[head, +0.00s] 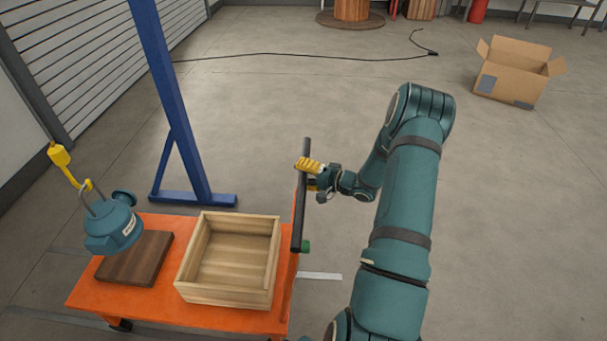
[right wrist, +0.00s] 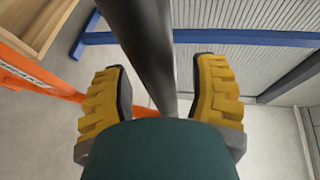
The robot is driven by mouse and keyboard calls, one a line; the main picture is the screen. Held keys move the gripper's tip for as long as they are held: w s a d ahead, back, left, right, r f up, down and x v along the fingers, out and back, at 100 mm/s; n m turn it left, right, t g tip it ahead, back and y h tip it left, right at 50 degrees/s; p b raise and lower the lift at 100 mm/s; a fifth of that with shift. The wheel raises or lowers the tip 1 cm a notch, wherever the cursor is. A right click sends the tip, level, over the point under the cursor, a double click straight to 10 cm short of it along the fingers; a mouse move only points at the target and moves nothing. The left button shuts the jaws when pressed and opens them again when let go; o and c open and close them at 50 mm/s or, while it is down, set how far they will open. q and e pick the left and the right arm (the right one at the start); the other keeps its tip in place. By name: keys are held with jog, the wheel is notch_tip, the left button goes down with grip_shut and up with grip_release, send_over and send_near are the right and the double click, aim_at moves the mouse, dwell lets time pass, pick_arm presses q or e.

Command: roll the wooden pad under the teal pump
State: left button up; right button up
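The teal pump (head: 114,228) hangs by its ring from a yellow hook at the left in the head view. The dark wooden pad (head: 133,259) lies on the orange cart (head: 146,306). The pump overlaps the pad's far left part in the picture; the height between them is hard to judge. The cart's black handle bar (head: 301,205) stands along its right side. My right gripper (head: 311,168) is at the far part of this bar. In the right wrist view its yellow fingers (right wrist: 161,95) are spread on either side of the bar (right wrist: 143,40), with gaps showing. My left gripper is out of view.
An open wooden crate (head: 226,292) sits on the cart beside the pad. A blue steel frame (head: 172,95) stands with its foot close behind the cart. A cardboard box (head: 511,78) and a black cable (head: 300,55) lie farther back. The floor between is clear.

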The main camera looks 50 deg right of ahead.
jog(key=shift+s+r, duration=0.1)
jog(key=shift+s, duration=0.05)
jog(key=v, duration=1.1)
jog(key=shift+s, duration=0.4)
jog(key=shift+s+d, duration=0.1)
jog(key=shift+d, duration=0.05)
